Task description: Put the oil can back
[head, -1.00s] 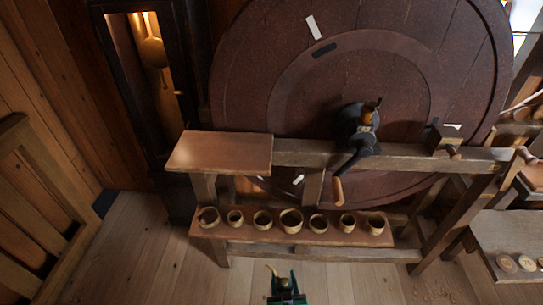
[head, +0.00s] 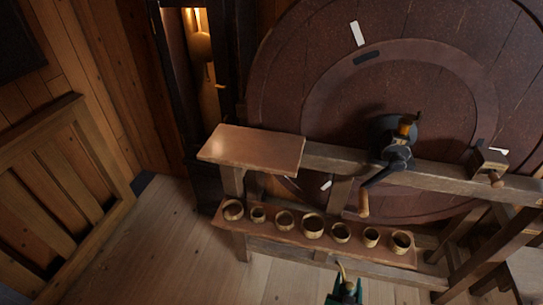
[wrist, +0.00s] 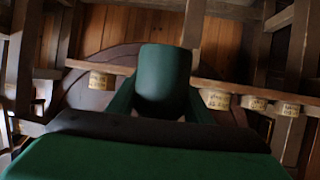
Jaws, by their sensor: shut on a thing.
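My gripper (head: 344,292) shows green at the bottom edge of the head view, low in front of the wooden bench. It is shut on the oil can. The can's thin brass-coloured spout (head: 341,270) stands up between the fingers in the head view; the rest is hard to make out there. In the wrist view, the oil can (wrist: 165,75) is a dark green cylinder between the green fingers, and its lower part is hidden. The gripper and can are apart from the bench.
A lower shelf (head: 270,238) carries a row of several turned cups (head: 313,226). Above it, a small upper board (head: 253,150) is bare. A crank (head: 378,178) juts out before the big dark wheel (head: 300,60). A slatted wooden panel (head: 60,190) stands left; floor (head: 165,250) there is clear.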

